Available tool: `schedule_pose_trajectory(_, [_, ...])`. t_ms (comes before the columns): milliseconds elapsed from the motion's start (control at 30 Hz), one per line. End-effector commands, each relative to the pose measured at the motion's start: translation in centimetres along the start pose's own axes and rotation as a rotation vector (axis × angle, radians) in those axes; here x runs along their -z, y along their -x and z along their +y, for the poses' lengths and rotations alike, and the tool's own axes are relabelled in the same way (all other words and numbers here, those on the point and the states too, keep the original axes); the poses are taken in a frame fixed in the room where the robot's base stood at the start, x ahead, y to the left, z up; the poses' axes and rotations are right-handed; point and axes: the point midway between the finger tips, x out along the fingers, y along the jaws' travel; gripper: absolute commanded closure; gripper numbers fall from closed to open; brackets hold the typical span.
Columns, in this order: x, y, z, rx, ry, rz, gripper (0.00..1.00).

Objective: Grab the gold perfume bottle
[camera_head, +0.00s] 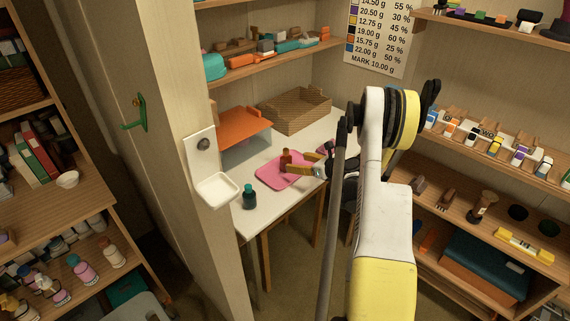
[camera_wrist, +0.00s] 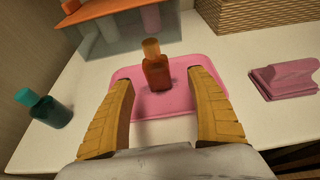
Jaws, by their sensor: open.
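The perfume bottle (camera_wrist: 156,72) is amber-orange with a gold-coloured cap, and stands upright on a pink mat (camera_wrist: 182,103) on the white table. In the head view the bottle (camera_head: 286,157) shows small at the mat's back edge. My gripper (camera_wrist: 158,78) is open, with its yellow ribbed fingers on either side of the bottle's lower part in the picture. In the head view my gripper (camera_head: 287,163) is close to the bottle, coming from the right. I cannot tell whether either finger touches it.
A teal bottle (camera_wrist: 43,108) stands left of the mat. A folded pink cloth-like item (camera_wrist: 285,79) lies to the right. Behind are an orange-topped stand (camera_head: 245,126) and a woven basket (camera_head: 294,108). A wall post with a white soap dish (camera_head: 216,189) is near the table's left side.

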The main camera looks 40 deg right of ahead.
Motion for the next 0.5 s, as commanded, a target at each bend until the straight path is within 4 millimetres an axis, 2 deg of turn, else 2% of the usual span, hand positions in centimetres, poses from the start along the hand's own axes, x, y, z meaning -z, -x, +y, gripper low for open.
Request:
schedule_pose_trajectory(33, [0.2, -0.9, 0.1, -0.002, 0.001, 0.0, 0.33])
schedule_pose_trajectory(267, [0.2, -3.0, 0.3, -0.002, 0.003, 0.001, 0.33])
schedule_pose_trajectory(500, [0.1, -6.5, 0.6, -0.002, 0.003, 0.001, 0.33])
